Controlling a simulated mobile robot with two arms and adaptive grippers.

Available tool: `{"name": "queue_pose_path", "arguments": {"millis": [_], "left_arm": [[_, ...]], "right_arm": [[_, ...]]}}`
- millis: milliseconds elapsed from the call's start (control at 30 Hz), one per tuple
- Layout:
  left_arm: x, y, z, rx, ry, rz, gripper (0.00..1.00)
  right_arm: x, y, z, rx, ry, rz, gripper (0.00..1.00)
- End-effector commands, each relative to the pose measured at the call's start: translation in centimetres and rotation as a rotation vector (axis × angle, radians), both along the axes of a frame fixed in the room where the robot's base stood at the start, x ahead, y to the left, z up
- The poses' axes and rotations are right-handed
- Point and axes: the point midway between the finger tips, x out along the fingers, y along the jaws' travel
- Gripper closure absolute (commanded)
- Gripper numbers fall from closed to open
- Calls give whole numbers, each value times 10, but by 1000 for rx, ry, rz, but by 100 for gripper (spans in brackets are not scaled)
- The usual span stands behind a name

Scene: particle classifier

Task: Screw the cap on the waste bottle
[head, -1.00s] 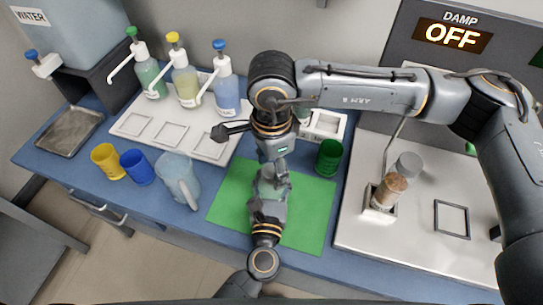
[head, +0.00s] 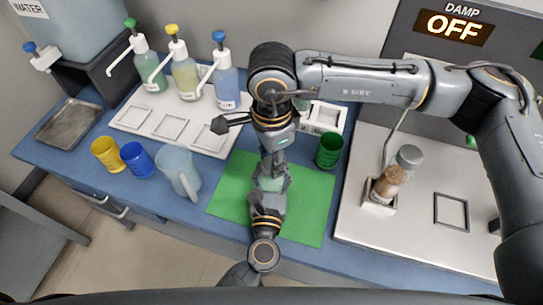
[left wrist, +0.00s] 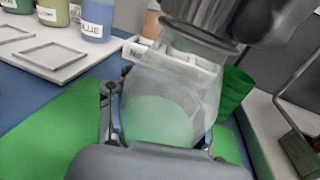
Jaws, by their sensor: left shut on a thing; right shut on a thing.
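The waste bottle is a translucent vessel with pale green contents, upright over the green mat (head: 230,190). It shows large in the left wrist view (left wrist: 165,115) and partly in the head view (head: 273,183). My left gripper (head: 268,192) is shut around the bottle's body, with a finger on each side in the left wrist view (left wrist: 155,135). My right gripper (head: 270,165) is directly above the bottle's mouth, pointing down, and is shut. The cap is hidden by the right gripper, so I cannot tell how it sits on the neck.
A green cup (head: 329,150) stands close right of the grippers. A clear jug (head: 177,170), blue cup (head: 138,160) and yellow cup (head: 106,153) stand left. Pump bottles (head: 185,80) stand on a white tray behind. A brown-topped container (head: 388,184) sits in a holder at right.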

Motion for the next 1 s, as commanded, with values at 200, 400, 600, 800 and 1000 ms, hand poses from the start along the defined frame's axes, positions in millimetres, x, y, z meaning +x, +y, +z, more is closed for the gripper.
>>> {"name": "queue_pose_path", "arguments": {"millis": [200, 400, 600, 800, 1000], "left_arm": [[0, 0, -1, 1, 1, 0, 100], [0, 0, -1, 1, 1, 0, 100], [0, 0, 0, 1, 1, 0, 100], [0, 0, -1, 1, 1, 0, 100], [0, 0, -1, 1, 1, 0, 100]], "right_arm": [[0, 0, 0, 0, 1, 0, 40], [0, 0, 0, 0, 0, 0, 40], [1, 0, 15, 1, -3, 0, 40], [1, 0, 56, 2, -4, 0, 40], [0, 0, 96, 0, -3, 0, 40]]}}
